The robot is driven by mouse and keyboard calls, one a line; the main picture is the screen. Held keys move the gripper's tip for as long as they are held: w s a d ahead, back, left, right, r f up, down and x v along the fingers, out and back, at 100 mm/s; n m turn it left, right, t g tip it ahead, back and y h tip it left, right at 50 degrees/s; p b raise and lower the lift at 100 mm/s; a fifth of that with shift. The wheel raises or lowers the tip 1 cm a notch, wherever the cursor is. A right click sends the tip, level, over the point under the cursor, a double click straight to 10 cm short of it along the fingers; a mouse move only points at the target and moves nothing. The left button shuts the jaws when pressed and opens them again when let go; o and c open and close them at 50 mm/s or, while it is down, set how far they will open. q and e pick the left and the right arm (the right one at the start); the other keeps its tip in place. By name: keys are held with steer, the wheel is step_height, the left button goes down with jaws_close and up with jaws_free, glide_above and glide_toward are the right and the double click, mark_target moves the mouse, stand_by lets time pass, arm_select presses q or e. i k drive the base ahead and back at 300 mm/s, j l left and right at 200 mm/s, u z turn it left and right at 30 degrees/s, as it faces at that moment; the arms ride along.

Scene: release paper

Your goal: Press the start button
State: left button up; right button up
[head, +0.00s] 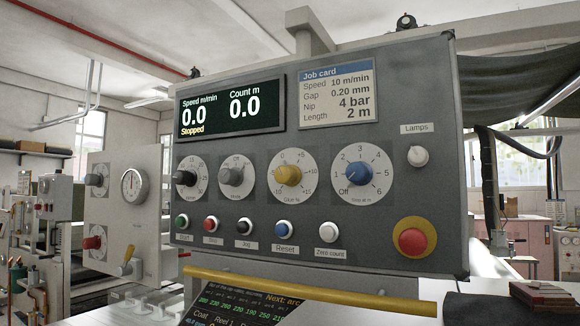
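The start button (182,222) is a small green round button at the left end of the lower row on the grey control panel (380,215). The small label under it is hard to read. Right of it are a red button (211,223), a black jog button (244,227), a blue reset button (284,229) and a white zero count button (327,231). The display (230,107) reads speed 0.0, count 0.0 and Stopped. Neither of my grippers is in the head view, and nothing covers the start button.
A yellow bar (310,290) runs across below the panel, above a tilted screen (235,308). A large red mushroom button (412,240) sits at the panel's lower right. Several dials, including a blue one (359,173), sit above the button row. A side box (122,215) stands left.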

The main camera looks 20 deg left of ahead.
mark_target(180, 221)
steer(key=u, duration=1.35)
